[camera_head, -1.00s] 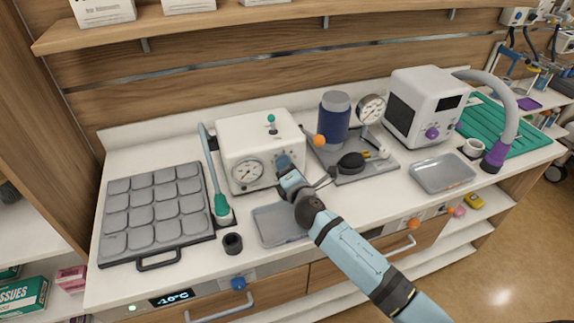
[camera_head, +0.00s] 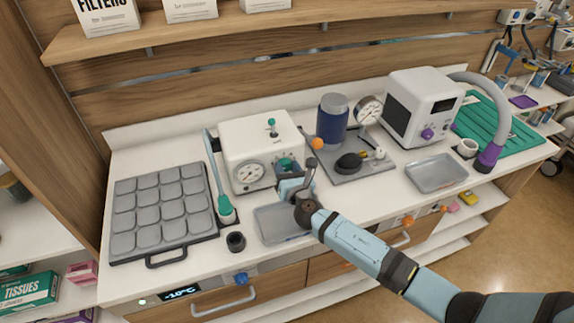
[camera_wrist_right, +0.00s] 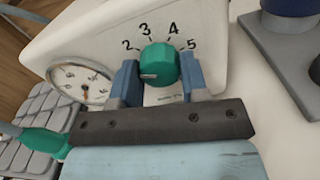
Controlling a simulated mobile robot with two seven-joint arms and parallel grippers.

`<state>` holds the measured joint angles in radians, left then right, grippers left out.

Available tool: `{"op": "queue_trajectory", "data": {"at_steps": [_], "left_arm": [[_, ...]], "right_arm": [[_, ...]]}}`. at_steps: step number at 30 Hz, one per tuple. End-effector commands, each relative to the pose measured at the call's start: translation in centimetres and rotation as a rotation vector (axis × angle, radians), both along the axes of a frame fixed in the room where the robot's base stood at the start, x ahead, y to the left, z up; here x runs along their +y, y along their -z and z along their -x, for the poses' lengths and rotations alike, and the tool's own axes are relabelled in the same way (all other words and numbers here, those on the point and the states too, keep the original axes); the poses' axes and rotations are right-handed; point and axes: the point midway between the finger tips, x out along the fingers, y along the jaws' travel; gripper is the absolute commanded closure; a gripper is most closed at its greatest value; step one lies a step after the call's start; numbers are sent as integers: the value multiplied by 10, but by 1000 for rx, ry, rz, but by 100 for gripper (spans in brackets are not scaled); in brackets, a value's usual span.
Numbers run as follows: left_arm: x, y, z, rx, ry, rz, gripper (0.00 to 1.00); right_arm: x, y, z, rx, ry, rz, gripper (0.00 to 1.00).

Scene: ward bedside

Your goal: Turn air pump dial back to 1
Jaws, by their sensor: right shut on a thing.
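The air pump is a white box (camera_head: 262,136) with a round gauge on its front, left of centre on the counter. Its teal dial (camera_wrist_right: 159,65) sits between the two blue fingers of my right gripper (camera_wrist_right: 160,82), which is shut on it. The numbers 2 to 5 show above the dial; no 1 shows, and the left finger covers part of the face. The dial's pale line lies on its left side, roughly level in the wrist view. In the head view my right gripper (camera_head: 289,175) is at the pump's lower right front. My left gripper is out of view.
A grey tray (camera_head: 268,232) lies in front of the pump, under my right wrist. A teal-ended handle (camera_head: 226,208) stands left of it, beside a grey padded panel (camera_head: 119,222). A blue canister (camera_head: 333,112) and a small gauge stand to the right.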

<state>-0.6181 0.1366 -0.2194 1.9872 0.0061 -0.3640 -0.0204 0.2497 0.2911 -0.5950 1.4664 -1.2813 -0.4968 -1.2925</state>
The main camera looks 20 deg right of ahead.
Motion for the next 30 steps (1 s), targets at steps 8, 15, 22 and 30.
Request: {"op": "queue_trajectory", "data": {"at_steps": [8,15,22,30], "left_arm": [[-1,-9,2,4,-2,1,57],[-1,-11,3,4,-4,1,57],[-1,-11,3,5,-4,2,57],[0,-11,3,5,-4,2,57]], "right_arm": [[0,-1,0,-5,0,139,83],[0,0,0,-6,0,187,83],[0,0,0,-7,0,194,83],[0,0,0,-7,0,193,43]]}}
